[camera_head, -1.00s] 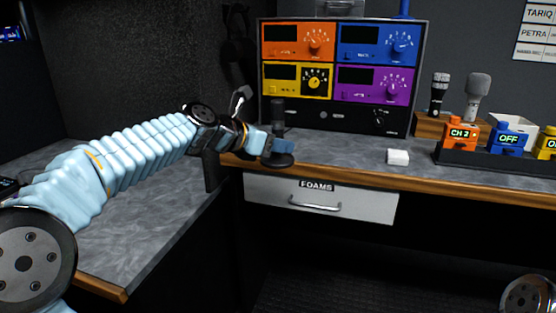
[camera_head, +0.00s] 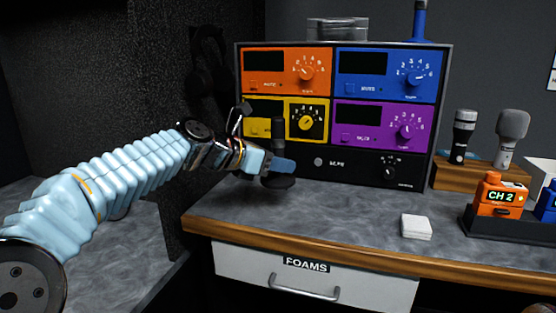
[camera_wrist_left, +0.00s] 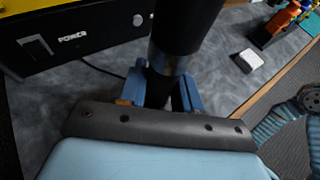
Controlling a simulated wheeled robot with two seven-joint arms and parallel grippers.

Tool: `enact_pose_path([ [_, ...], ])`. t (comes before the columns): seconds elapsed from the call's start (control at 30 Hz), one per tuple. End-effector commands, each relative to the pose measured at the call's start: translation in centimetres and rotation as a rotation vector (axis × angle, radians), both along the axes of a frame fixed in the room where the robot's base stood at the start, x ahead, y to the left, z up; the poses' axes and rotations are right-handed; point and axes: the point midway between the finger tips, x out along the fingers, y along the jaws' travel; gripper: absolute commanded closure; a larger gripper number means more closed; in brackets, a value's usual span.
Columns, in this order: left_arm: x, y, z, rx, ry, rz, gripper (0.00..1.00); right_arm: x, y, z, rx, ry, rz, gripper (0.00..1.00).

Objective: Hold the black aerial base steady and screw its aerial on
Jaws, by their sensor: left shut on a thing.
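The black aerial base (camera_head: 278,136), an upright dark cylinder on a round flat foot, is at the counter's back left, before the equipment rack. My left gripper (camera_head: 279,165) is shut on its narrow lower part. In the left wrist view the base (camera_wrist_left: 187,22) rises between the blue fingers (camera_wrist_left: 167,92), and its foot is hidden. I cannot tell whether the foot touches the counter. I cannot clearly make out its aerial. My right gripper is not in view; part of my right arm (camera_wrist_left: 291,122) shows in the left wrist view.
The equipment rack (camera_head: 335,171) stands close behind the base. A white block (camera_head: 416,227) lies on the counter (camera_head: 330,215). Microphones (camera_head: 463,136) in a wooden holder and an orange CH 2 pack (camera_head: 499,197) are at right. The counter's middle is clear.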

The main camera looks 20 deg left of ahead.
Motion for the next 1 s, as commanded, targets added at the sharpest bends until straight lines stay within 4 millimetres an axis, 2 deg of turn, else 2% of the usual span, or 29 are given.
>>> enact_pose_path([
  [0.1, -0.1, 0.0, -1.4, -0.001, 0.002, 0.002, 1.0, 0.0, 0.0, 0.0, 0.0, 0.0, 0.0, 0.38],
  [0.2, 0.0, 0.0, -3.1, -0.002, 0.0, 0.001, 1.0, 0.0, 0.0, -1.3, -0.001, 0.0, -0.001, 0.38],
  [0.4, 0.0, 0.0, -5.1, -0.001, 0.0, 0.001, 1.0, 0.0, -0.1, -3.3, -0.003, 0.0, -0.004, 0.38],
  [0.6, 0.0, 0.0, -5.7, -0.001, 0.0, 0.001, 1.0, 0.0, -0.2, -4.1, -0.004, -0.001, -0.007, 0.38],
  [1.0, 0.0, 0.0, -5.7, -0.001, 0.0, 0.001, 1.0, 0.0, -0.2, -4.1, -0.004, -0.002, -0.007, 0.38],
])
